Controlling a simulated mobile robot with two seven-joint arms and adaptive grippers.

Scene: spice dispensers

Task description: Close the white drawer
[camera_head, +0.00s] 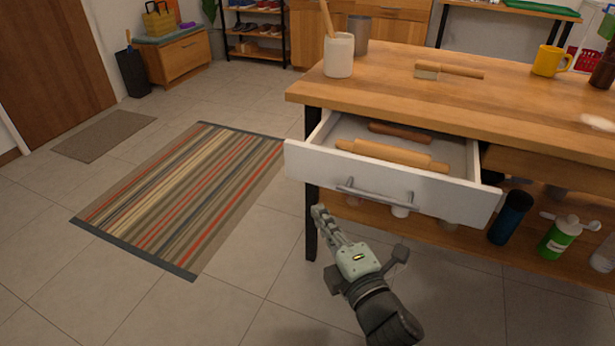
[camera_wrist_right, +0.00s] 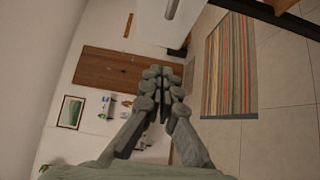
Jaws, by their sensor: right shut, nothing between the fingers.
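The white drawer (camera_head: 390,180) is pulled out of the wooden table on the right of the head view. A grey bar handle (camera_head: 375,196) is on its front. Inside lie a light rolling pin (camera_head: 392,155) and a darker brown one (camera_head: 400,132). My right gripper (camera_head: 318,210) is below and in front of the drawer's left part, seemingly apart from it. In the right wrist view the fingers (camera_wrist_right: 163,75) are together with nothing between them. My left gripper is out of view.
The wooden tabletop (camera_head: 500,85) holds a white crock (camera_head: 338,55), a brush (camera_head: 448,71) and a yellow mug (camera_head: 549,61). Bottles, including a green one (camera_head: 558,238), stand on the lower shelf.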

